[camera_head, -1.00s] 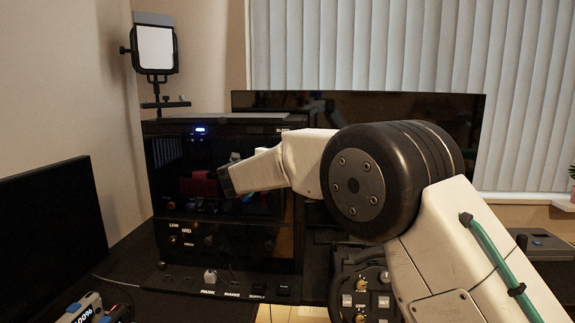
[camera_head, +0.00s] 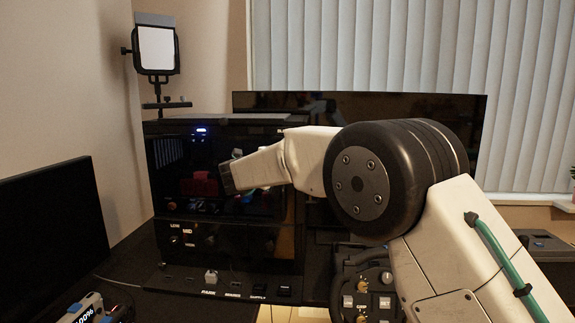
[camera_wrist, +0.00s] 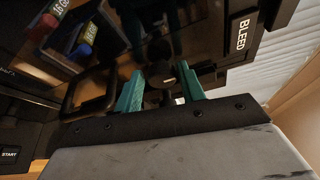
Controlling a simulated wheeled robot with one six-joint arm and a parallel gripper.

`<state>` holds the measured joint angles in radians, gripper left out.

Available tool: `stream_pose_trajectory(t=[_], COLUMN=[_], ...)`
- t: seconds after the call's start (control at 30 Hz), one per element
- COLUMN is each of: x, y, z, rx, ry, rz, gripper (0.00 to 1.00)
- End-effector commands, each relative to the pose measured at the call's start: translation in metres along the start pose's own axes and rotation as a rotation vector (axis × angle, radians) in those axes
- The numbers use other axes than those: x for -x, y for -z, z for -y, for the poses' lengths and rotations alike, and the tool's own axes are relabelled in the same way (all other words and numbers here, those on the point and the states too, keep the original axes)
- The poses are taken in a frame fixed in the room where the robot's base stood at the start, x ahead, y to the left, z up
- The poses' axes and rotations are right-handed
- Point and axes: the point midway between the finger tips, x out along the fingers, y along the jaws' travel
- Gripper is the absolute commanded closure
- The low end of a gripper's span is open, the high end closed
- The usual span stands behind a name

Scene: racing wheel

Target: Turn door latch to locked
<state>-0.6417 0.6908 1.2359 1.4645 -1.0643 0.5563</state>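A black cabinet (camera_head: 222,125) with a dark glossy door (camera_head: 225,240) stands at the left of centre in the head view. My gripper (camera_wrist: 160,88) reaches to its front; in the head view my wrist hides most of the fingers. In the wrist view the two teal fingers stand apart, one on each side of a small dark round knob (camera_wrist: 161,76) that looks like the door latch. Gaps seem to show between the knob and the fingers, but contact is hard to tell. The latch's locked or unlocked marking cannot be read.
A black panel with labelled switches (camera_head: 222,288) lies below the cabinet front. A dark monitor (camera_head: 50,225) stands at left, a wide screen (camera_head: 400,110) behind. A steering wheel (camera_head: 345,290) is below my arm. The wrist view shows a BLEED label (camera_wrist: 240,33) and coloured sticks (camera_wrist: 88,37).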

Motion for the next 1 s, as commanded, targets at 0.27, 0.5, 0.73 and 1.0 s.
stream_pose_trajectory(t=[0.27, 0.5, 0.73, 1.0], x=[0.009, 0.051, 0.076, 0.079], y=[0.0, -0.001, 0.0, 0.0], z=[0.002, 0.001, 0.0, 0.0], rx=[-0.001, 0.0, 0.0, 0.0], ry=[0.001, 0.001, 0.0, 0.001], rz=[0.0, 0.003, 0.001, -0.001], gripper=[0.61, 0.61, 0.61, 0.61])
